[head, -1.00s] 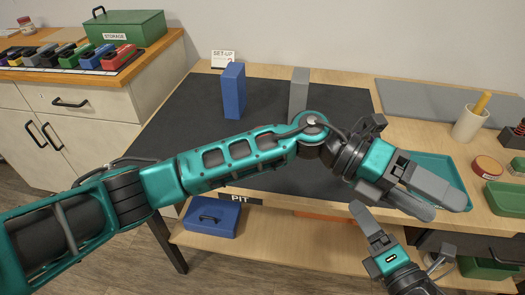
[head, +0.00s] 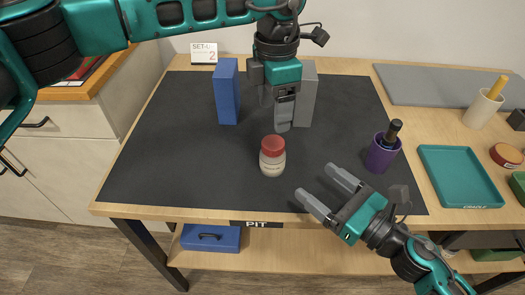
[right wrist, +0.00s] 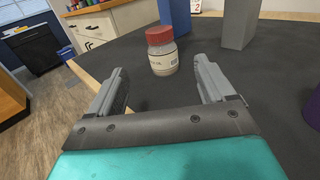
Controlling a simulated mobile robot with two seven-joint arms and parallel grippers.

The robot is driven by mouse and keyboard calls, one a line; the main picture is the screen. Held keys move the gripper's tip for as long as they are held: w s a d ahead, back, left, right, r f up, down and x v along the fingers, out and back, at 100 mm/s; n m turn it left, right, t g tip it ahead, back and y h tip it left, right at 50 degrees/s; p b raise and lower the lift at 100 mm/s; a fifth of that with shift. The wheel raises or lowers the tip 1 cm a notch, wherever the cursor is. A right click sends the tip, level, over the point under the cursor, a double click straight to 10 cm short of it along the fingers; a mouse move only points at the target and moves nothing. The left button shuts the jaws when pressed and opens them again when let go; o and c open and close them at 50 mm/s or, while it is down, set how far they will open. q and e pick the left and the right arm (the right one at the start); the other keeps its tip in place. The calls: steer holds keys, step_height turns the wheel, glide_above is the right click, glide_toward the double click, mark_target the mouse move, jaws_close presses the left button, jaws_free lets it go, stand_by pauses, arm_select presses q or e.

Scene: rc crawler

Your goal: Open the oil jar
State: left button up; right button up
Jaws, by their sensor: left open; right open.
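The oil jar (head: 272,162) stands upright on the black mat (head: 170,150), with a red lid (head: 273,146) on it and a pale body with a label. It also shows in the right wrist view (right wrist: 163,58), ahead of and between the fingers but beyond their tips. My left gripper (head: 280,122) points down just behind and above the jar, open and empty; its fingers overlap from this angle. My right gripper (head: 327,190) is open and empty, low over the mat to the right of the jar, with its fingers pointing toward it and apart from it.
A blue block (head: 227,92) and a grey block (head: 307,95) stand behind the jar. A purple cup (head: 381,156) holding a dark-handled tool stands right of it. A teal tray (head: 460,178) lies farther right. The mat's left half is clear.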

mark_target(280, 153)
steer(key=x, duration=1.2)
steer(key=shift+w+a, duration=0.25)
steer(key=shift+w, duration=0.05)
steer(key=shift+c, duration=0.2)
steer(key=shift+f, duration=0.1)
jaws_close()
